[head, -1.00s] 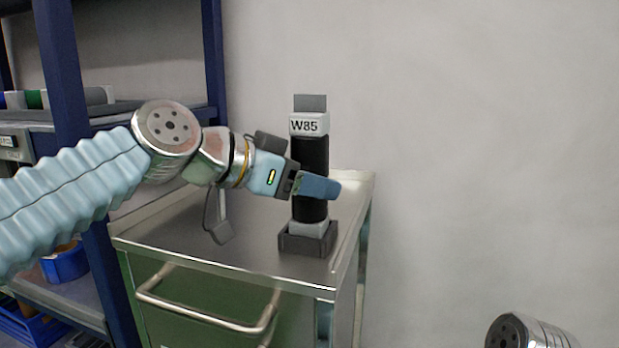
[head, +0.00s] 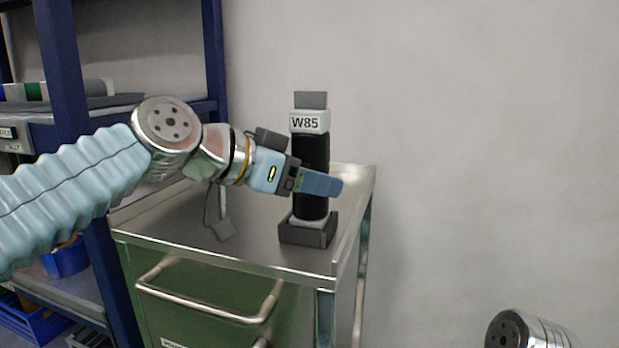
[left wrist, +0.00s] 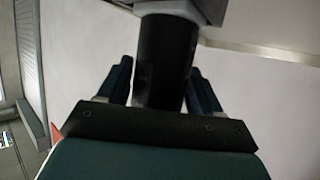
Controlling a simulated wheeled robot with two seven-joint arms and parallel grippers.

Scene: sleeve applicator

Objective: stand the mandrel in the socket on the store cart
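The mandrel (head: 312,160) is a black upright cylinder with a light collar marked W85 and a grey block on top. Its light lower collar stands at the mouth of the dark grey square socket (head: 308,235), and the lower end appears to be inside it; the depth is hidden. The socket sits on the store cart (head: 265,245). My left gripper (head: 318,185) is shut on the black middle of the mandrel. In the left wrist view, its blue fingers (left wrist: 160,85) flank the black cylinder closely on both sides. My right gripper is out of view.
A blue shelf rack (head: 70,120) with bins stands at the left, close behind my left arm. The cart has a bar handle (head: 205,305) in front. A plain wall is behind.

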